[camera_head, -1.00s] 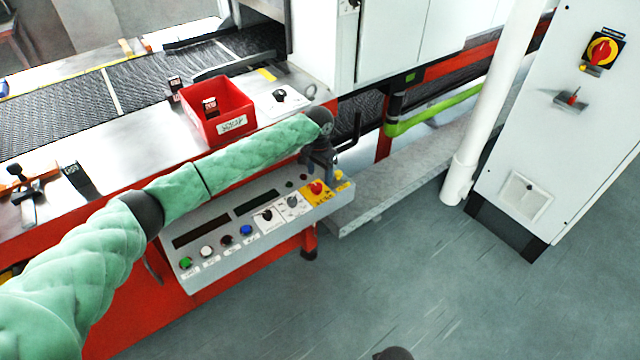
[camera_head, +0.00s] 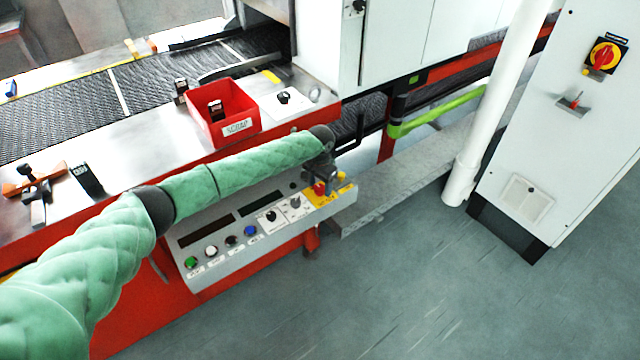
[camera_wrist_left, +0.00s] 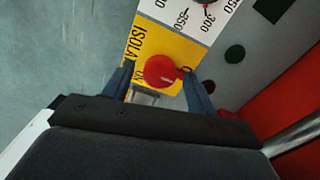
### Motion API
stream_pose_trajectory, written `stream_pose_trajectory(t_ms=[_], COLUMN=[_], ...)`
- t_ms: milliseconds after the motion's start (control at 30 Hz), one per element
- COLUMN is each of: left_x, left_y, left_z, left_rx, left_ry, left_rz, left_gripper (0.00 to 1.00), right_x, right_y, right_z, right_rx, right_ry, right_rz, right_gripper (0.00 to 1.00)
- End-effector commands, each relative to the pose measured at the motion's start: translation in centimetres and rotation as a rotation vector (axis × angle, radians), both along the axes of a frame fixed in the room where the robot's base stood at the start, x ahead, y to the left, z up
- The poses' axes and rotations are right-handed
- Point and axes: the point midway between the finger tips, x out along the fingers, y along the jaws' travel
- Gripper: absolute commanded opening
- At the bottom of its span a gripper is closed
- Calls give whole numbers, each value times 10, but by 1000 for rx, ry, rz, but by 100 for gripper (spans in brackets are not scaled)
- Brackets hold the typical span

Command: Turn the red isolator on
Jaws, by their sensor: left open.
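The red isolator knob (camera_head: 319,188) sits on a yellow plate (camera_head: 328,198) at the right end of the grey control panel (camera_head: 215,262). In the left wrist view the red knob (camera_wrist_left: 161,71) lies between the two fingers, and its yellow plate (camera_wrist_left: 168,41) shows part of the lettering "ISOLA". My left gripper (camera_head: 322,176) is over the knob, pointing down at it. In the left wrist view the gripper (camera_wrist_left: 157,82) is open, with a finger on each side of the knob; I cannot tell whether they touch it. My right gripper is not in view.
The panel also carries a grey dial (camera_head: 295,203), a black selector (camera_head: 270,216) and several push buttons. A red scrap bin (camera_head: 228,128) stands on the machine top behind my arm. A white cabinet (camera_head: 545,130) with another red-and-yellow switch (camera_head: 604,56) stands at the right.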

Motion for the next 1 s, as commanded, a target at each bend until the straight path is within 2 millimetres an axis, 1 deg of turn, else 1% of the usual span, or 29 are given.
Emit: stream_pose_trajectory(t_ms=[267, 400, 500, 767, 1000], left_x=[0, 0, 0, 0, 0], left_y=[0, 0, 0, 0, 0], left_z=[-1, -1, -1, -1, -1], left_rx=[-1, -1, -1, -1, -2], left_ry=[-1, -1, -1, -1, 0], left_rz=[0, 0, 0, -19, -124], left_gripper=[57, 30, 13, 13, 13], right_x=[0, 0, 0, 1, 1], right_y=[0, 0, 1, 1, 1], right_z=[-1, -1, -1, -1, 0], right_rx=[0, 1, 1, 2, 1], right_ry=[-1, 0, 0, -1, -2], right_rz=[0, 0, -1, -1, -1], right_gripper=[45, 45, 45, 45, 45])
